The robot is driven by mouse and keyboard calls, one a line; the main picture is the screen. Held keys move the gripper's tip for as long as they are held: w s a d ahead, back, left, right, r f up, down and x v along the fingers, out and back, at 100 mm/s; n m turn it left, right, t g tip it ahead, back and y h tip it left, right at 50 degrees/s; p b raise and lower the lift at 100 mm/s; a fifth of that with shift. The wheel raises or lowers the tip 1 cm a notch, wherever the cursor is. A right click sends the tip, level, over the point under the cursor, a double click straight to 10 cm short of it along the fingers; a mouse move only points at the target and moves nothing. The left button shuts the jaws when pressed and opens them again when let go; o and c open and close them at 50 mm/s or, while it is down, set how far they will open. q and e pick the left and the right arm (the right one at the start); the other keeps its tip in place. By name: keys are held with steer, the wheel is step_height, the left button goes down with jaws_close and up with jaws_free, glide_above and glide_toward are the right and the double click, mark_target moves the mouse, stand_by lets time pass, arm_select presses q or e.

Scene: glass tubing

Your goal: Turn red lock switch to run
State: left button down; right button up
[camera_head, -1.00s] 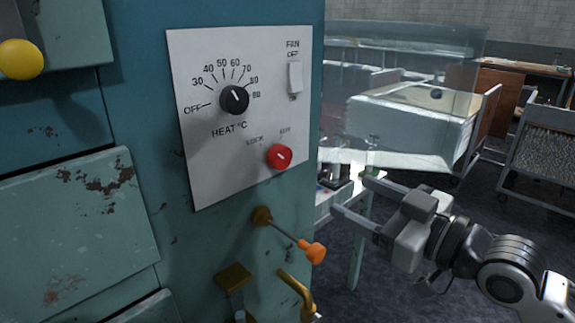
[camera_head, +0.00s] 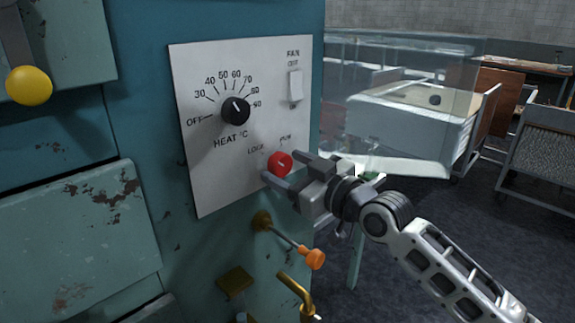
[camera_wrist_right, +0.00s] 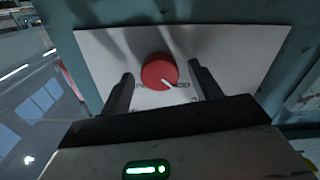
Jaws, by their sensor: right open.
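The red lock switch (camera_head: 279,164) is a round knob on the lower right of the white control panel (camera_head: 205,165), below the printed words LOCK and RUN. Its white pointer mark is small in the head view. In the right wrist view the red knob (camera_wrist_right: 159,72) shows its white mark pointing to the lower right. My right gripper (camera_head: 281,166) is open at the panel, its fingers on either side of the knob. The wrist view also shows the open right fingers (camera_wrist_right: 160,82) flanking it; I cannot tell whether they touch it. My left gripper is out of view.
A black heat dial (camera_head: 236,110) and a white fan switch (camera_head: 295,86) sit higher on the panel. An orange-tipped lever (camera_head: 315,259) sticks out below the knob. A yellow ball knob (camera_head: 29,85) is at far left. Carts stand behind at right.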

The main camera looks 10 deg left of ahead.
steer(key=shift+w+a, duration=0.2)
steer(key=shift+a, duration=0.05)
steer(key=c, duration=0.8)
steer(key=shift+c, duration=0.9)
